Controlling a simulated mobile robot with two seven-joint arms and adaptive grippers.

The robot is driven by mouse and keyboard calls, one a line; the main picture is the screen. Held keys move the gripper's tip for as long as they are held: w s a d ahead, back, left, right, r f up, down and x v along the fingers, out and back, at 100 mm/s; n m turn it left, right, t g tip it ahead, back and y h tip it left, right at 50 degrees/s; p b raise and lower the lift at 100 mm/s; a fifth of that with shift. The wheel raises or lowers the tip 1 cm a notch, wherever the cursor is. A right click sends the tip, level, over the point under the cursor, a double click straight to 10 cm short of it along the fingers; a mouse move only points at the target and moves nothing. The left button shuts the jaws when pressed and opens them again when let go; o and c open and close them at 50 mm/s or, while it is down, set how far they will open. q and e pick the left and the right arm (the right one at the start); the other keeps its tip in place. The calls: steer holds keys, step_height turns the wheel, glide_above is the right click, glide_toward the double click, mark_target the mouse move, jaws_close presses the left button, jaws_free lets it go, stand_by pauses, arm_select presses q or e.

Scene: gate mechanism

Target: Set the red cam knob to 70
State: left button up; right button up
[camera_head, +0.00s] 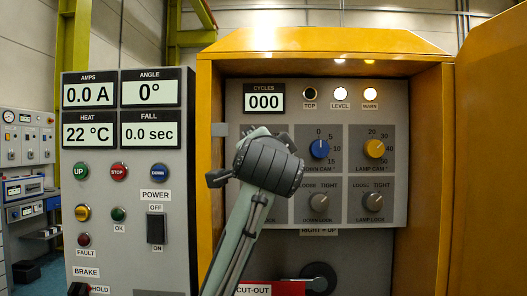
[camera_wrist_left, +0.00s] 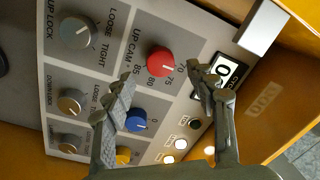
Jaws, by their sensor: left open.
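The red cam knob (camera_wrist_left: 160,62) shows in the left wrist view on the grey panel, beside the UP CAM label. Its scale reads 70, 75, 80 and 85; the white mark faces the 70–75 side, but the exact value is unclear. My left gripper (camera_wrist_left: 160,79) is open, one finger on each side of the knob in that view. No contact with the knob is visible. In the head view my left gripper (camera_head: 268,165) stands in front of the panel's left part and hides the red knob. My right gripper is not in view.
The blue knob (camera_head: 319,149) and yellow knob (camera_head: 374,148) sit to the right, with grey lock knobs (camera_head: 319,202) below. The yellow cabinet frame (camera_head: 210,110) surrounds the panel. The cycles display (camera_head: 264,102) reads 000. A red CUT-OUT plate (camera_head: 285,288) is low in front.

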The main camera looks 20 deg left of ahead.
arm_select(q)
steer(key=v, duration=0.7)
steer(key=shift+s, duration=0.4)
stand_by(0.9)
